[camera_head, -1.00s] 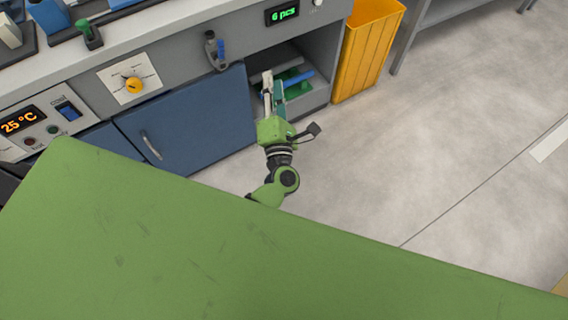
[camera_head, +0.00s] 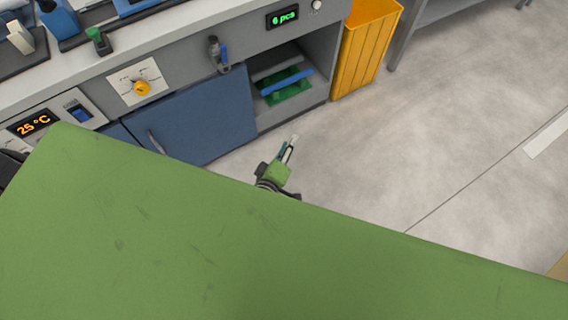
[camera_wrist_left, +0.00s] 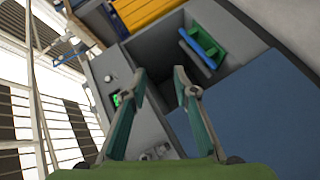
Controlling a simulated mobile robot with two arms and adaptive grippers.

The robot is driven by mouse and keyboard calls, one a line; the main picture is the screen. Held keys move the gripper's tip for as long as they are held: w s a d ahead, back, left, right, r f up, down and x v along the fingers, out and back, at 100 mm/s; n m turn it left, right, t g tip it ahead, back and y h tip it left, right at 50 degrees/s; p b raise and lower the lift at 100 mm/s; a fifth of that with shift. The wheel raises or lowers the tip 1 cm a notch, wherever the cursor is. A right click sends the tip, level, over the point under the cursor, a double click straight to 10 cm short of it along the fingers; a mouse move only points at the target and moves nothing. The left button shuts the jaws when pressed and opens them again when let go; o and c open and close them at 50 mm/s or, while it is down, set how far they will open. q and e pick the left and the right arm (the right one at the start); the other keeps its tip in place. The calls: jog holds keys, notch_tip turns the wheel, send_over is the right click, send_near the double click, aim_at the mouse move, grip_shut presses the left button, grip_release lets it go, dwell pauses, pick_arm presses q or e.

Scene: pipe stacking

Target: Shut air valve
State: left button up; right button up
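My right gripper does not show.
The open compartment (camera_head: 262,112) holds a blue bar (camera_head: 287,80) and a green tray (camera_head: 290,92). A blue door (camera_head: 195,115) is left of it. A yellow bin (camera_head: 365,45) stands at the right. An orange knob (camera_head: 142,88) is on the panel. The floor at right is clear.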

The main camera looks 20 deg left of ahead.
pick_arm(q)
jog(key=s+f+m+g+p, duration=0.1)
jog(key=s+f+m+g, duration=0.1)
jog(key=s+f, duration=0.3)
jog(key=shift+f+m+h, duration=0.35)
jog(key=shift+m+h, duration=0.05)
jog(key=shift+m, duration=0.3)
jog(key=shift+d, duration=0.1)
